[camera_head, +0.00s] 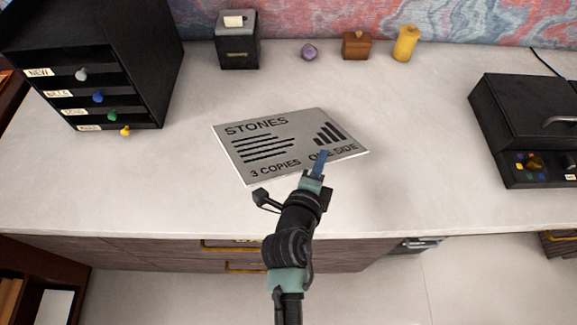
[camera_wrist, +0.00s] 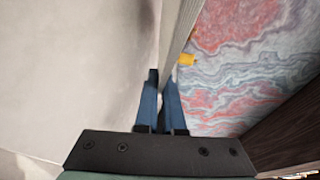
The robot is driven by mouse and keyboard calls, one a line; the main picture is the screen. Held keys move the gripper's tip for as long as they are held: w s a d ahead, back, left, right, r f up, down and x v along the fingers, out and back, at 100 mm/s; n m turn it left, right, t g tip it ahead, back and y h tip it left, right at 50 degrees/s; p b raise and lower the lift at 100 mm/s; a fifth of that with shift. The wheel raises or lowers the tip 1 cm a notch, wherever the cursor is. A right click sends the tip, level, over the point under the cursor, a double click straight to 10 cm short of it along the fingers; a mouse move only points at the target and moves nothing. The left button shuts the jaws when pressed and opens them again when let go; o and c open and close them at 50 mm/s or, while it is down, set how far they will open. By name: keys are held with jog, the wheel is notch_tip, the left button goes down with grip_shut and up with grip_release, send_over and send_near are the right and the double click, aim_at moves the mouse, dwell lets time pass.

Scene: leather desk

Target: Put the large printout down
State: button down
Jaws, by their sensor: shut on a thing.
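The large printout (camera_head: 262,145) is a grey sheet or board reading "STONES", "3 COPIES" and "ONE-SIDE", with dark lines and a bar chart. My gripper (camera_head: 321,163) is shut on its near edge, right of the middle, and covers part of the lettering. In the wrist view the printout (camera_wrist: 180,28) is a thin pale strip seen edge-on, running up from between the blue fingertips of my gripper (camera_wrist: 161,88). It appears to be held above the desk, with a dark shadow on the desk beside it; the height is hard to tell.
The pale desk (camera_head: 420,150) has clear room around the printout. A black drawer unit (camera_head: 150,75) with coloured knobs stands left and a black machine (camera_head: 525,110) right. A dark box (camera_head: 237,50), purple ball (camera_head: 309,51), brown box (camera_head: 356,46) and yellow canister (camera_head: 405,43) line the back.

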jog(key=shift+f+b, duration=0.6)
jog(key=shift+f, duration=0.3)
jog(key=shift+r, duration=0.1)
jog(key=c, duration=1.2)
grip_release()
jog(key=v, duration=0.8)
